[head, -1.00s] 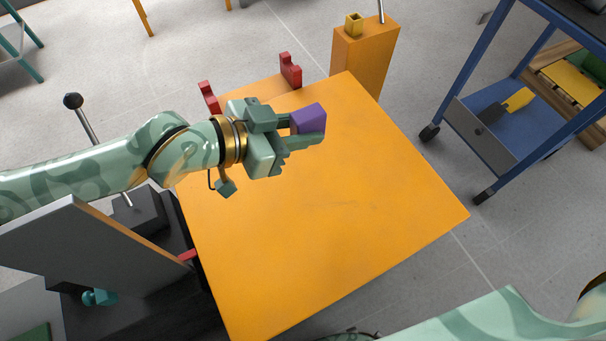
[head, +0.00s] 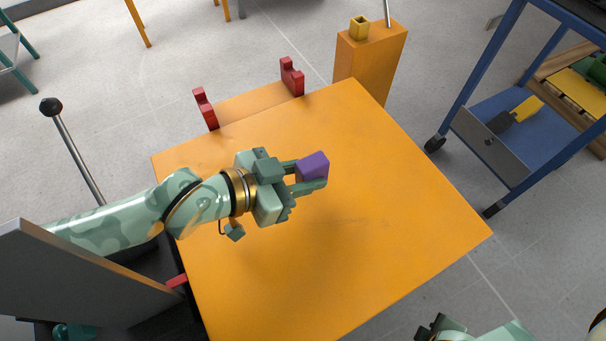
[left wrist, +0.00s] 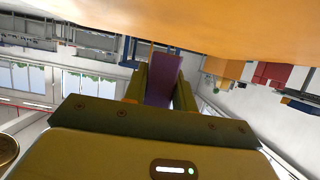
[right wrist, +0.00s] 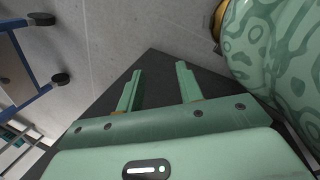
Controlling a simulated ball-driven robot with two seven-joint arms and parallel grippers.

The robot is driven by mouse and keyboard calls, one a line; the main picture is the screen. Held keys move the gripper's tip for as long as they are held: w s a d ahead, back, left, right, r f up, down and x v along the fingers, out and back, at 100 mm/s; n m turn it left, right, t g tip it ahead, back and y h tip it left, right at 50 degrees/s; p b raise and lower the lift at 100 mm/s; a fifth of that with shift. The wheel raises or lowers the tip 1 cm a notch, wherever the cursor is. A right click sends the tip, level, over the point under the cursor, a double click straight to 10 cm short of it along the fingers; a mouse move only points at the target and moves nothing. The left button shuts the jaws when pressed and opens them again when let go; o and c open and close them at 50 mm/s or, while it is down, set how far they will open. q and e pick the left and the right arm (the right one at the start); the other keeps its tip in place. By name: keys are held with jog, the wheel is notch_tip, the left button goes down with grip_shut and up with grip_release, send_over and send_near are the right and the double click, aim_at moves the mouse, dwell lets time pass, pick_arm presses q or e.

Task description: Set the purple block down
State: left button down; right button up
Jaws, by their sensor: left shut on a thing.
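The purple block (head: 313,166) is held between the fingers of my left gripper (head: 308,174), over the upper middle of the orange table (head: 370,230). In the left wrist view the block (left wrist: 162,82) sits between the two fingers (left wrist: 160,92), with the orange table surface (left wrist: 200,18) along the top of the picture. I cannot tell how large the gap between block and table is. My right gripper (head: 440,330) is partly cut off at the bottom of the head view. In the right wrist view its fingers (right wrist: 158,85) are apart with nothing between them.
Two red brackets (head: 292,77) (head: 205,108) stand at the far table edge. An orange pillar (head: 370,60) with a small yellow cup (head: 359,28) stands behind. A blue cart (head: 500,130) is at the right. A grey panel (head: 60,280) is at the left. Most of the tabletop is clear.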

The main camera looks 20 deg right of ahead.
pick_arm(q)
jog(key=shift+w+f, duration=0.1)
jog(key=shift+f, duration=0.5)
jog(key=shift+r, duration=0.15)
pick_arm(e)
jog(key=shift+w+a+r, duration=0.15)
jog(key=shift+w+a, duration=0.15)
jog(key=shift+w, duration=0.05)
pick_arm(q)
jog(key=shift+f, duration=0.5)
pick_arm(e)
jog(key=shift+w+a, duration=0.15)
jog(key=shift+w, duration=0.05)
pick_arm(q)
jog(key=shift+f, duration=0.1)
pick_arm(e)
jog(key=shift+w+a+t, duration=0.1)
jog(key=shift+w+t, duration=0.05)
jog(key=shift+t, duration=0.15)
pick_arm(q)
jog(key=c, duration=1.1)
grip_release()
pick_arm(e)
jog(key=shift+y, duration=0.3)
